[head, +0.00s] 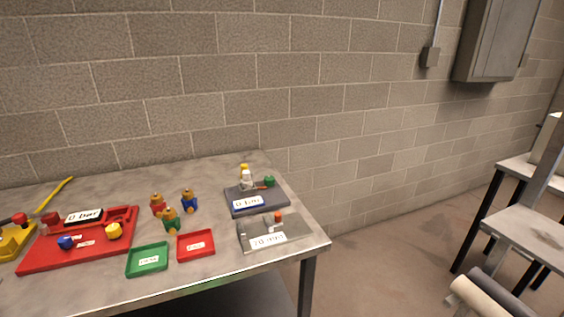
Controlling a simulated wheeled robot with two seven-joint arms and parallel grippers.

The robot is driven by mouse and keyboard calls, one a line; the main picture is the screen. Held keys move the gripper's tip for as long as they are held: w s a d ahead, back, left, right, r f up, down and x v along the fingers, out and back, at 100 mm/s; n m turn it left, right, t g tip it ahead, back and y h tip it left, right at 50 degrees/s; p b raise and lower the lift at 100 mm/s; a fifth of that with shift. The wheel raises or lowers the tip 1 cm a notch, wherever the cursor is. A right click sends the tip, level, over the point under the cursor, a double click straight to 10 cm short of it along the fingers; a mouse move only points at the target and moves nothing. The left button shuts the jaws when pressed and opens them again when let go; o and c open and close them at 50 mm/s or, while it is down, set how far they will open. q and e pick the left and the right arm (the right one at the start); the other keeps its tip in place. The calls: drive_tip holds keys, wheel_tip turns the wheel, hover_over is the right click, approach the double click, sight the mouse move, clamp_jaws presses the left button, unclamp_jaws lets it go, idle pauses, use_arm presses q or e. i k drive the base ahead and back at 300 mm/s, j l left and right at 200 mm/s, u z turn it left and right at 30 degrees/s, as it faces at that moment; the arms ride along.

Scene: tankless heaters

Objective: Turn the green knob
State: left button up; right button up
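A small green knob-like piece (269,181) sits at the back right of a dark grey board (274,201) on the table. Beside it on that board are a white and yellow fitting (246,180), a small orange-red part and a display (248,203) whose text is hard to read. A green fitting with a gold top (171,221) stands farther left, near a red one (157,205) and a blue one (189,202). Neither of my grippers is in view.
The table (215,285) also holds a red panel (75,258) with blue and yellow knobs, a green tray (130,262), a red tray (206,252) and a grey plate (292,232). A second table (530,235) is at right, with open floor between.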

sight(269, 181)
drive_tip(key=i+l, duration=0.3)
drive_tip(key=i, duration=0.2)
drive_tip(key=i+l, duration=0.3)
drive_tip(key=i, duration=0.25)
